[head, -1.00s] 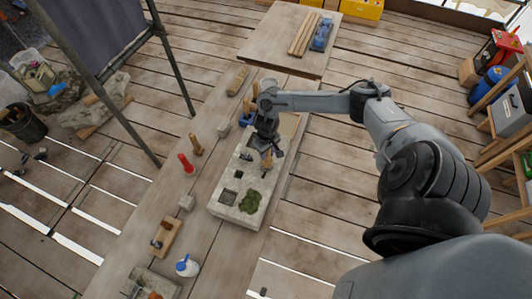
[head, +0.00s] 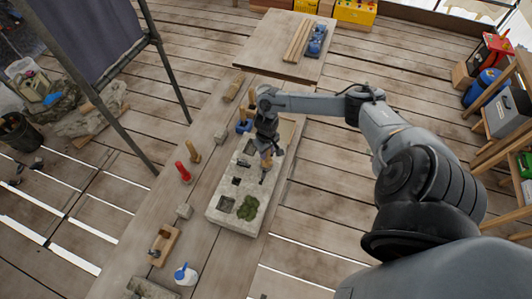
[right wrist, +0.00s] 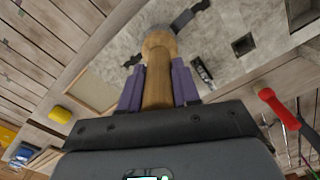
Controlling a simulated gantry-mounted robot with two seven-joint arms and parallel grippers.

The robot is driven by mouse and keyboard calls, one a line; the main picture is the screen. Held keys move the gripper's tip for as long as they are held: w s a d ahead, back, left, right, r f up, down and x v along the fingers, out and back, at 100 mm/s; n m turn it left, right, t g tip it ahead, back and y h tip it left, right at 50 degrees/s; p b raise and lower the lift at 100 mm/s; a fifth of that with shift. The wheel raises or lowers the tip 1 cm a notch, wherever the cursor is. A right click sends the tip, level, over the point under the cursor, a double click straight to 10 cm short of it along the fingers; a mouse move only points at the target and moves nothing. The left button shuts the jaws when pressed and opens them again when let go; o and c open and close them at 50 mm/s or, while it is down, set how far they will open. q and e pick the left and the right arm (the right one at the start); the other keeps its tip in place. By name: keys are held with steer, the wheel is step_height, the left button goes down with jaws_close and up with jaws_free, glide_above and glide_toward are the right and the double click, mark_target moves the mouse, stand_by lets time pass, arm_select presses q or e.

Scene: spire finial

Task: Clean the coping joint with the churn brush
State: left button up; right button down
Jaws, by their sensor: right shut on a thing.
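My right gripper (head: 265,152) is shut on the wooden churn brush (right wrist: 157,80), whose handle stands between the purple finger pads in the right wrist view. The brush's rounded wooden end points at the grey coping stone (head: 239,192), which lies on the long plank bench. In the head view, the brush is over the stone's upper right part. I cannot tell whether it touches. The stone has several dark square recesses and a green moss patch (head: 247,207). Dark strips cross the stone near the brush in the right wrist view. My left gripper is out of view.
Left of the stone stand a red-handled tool (head: 183,173) and a wooden peg (head: 194,153). A table (head: 285,45) holding wooden strips stands at the back.

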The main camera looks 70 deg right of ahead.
steer(key=shift+w+d, duration=0.15)
steer(key=shift+d, duration=1.2)
steer(key=shift+d, duration=0.15)
steer(key=d, duration=0.3)
steer(key=shift+w+b, duration=0.15)
steer(key=shift+b, duration=0.25)
steer(key=shift+w+d+b, duration=0.1)
steer(key=shift+d+b, duration=0.55)
steer(key=shift+d, duration=0.7)
